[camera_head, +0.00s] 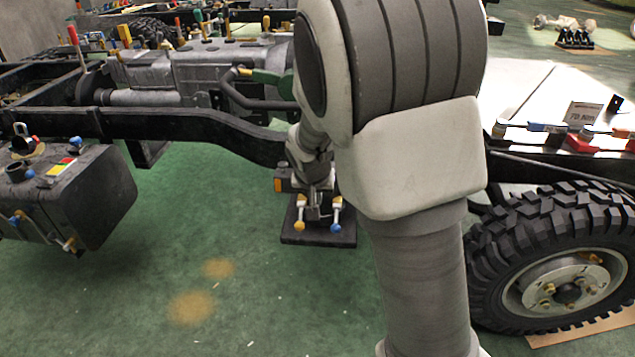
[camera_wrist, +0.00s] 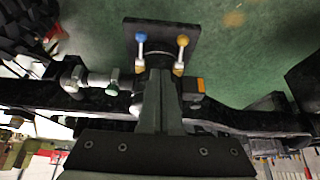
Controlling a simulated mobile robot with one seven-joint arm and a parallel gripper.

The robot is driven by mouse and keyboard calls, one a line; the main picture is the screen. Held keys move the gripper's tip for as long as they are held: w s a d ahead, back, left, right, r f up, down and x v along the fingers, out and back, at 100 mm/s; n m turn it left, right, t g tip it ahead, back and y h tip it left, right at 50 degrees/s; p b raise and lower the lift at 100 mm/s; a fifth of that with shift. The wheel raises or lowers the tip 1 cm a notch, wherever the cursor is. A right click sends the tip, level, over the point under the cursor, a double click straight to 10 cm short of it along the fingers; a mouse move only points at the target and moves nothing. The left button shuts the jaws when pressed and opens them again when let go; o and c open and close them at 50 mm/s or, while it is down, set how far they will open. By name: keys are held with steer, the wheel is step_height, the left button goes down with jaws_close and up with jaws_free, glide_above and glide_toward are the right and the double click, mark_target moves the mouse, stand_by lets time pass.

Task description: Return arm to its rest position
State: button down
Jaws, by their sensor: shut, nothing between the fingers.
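My arm (camera_head: 410,150) fills the middle of the head view and reaches away from me toward the truck chassis. My gripper is at its far end; in the head view it is mostly hidden or too small to make out. In the wrist view my gripper (camera_wrist: 160,75) points up the picture from the bottom middle, its dark fingers shut together with nothing held. Its tips lie near a dark plate (camera_wrist: 185,32) with one blue-knobbed and one yellow-knobbed fitting. That plate also shows in the head view (camera_head: 318,236); I cannot tell if the fingers touch anything.
The chassis rail (camera_head: 180,124) runs across behind my arm. A dark tank (camera_head: 85,195) hangs at left, and a large tyre (camera_head: 560,255) stands close on the right. A pale surface with fittings and a sign (camera_head: 583,113) lies above the tyre. Green floor (camera_head: 230,280) is open at front left.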

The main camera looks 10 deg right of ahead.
steer(key=shift+s+a, duration=0.25)
steer(key=shift+s, duration=0.45)
steer(key=shift+s+a, duration=0.2)
steer(key=shift+s, duration=0.45)
steer(key=s+d+r+n+y+p, duration=0.1)
steer(key=s+r+n, duration=0.1)
steer(key=s+r, duration=0.9)
steer(key=s+d+r+n+y+p, duration=0.15)
steer(key=s+r, duration=0.55)
steer(key=s, duration=0.8)
step_height(320, 180, up, 20)
steer(key=a+p, duration=0.1)
steer(key=p, duration=1.8)
steer(key=shift+w+h, duration=0.25)
steer(key=shift+h, duration=0.1)
steer(key=shift+f, duration=0.15)
